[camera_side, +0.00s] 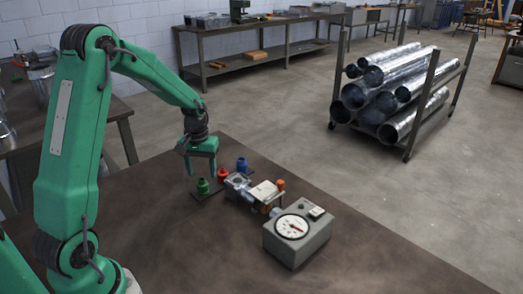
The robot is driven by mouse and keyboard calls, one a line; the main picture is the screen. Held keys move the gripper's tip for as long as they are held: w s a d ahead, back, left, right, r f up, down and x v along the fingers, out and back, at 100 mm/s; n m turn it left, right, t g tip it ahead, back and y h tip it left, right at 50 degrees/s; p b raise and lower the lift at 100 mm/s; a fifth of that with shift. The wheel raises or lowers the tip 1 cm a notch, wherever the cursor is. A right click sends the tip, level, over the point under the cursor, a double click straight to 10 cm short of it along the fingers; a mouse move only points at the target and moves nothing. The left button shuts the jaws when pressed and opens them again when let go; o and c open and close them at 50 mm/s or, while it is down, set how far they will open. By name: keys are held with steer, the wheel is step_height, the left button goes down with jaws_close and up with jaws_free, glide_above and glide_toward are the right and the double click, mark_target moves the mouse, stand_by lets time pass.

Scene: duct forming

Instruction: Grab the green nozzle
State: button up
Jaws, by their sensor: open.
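The green nozzle (203,187) stands upright at the near left end of a dark strip on the brown table. A red nozzle (222,175) and a blue nozzle (242,164) stand in line behind it on the same strip. My gripper (201,170) points down above and just behind the green nozzle in the picture, at the left of the red and blue ones. It is open and empty. Its fingers are small here, and I cannot tell the exact gap to the green nozzle.
A grey gauge box (297,236) with a white dial stands right of the nozzles. A small metal device (262,190) with an orange part lies between them. The table's front area is clear. A rack of silver ducts (392,88) stands on the floor behind.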

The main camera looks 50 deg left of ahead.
mark_target(202, 179)
steer(key=shift+s+a+f, duration=0.1)
steer(key=shift+f, duration=2.5)
steer(key=c, duration=1)
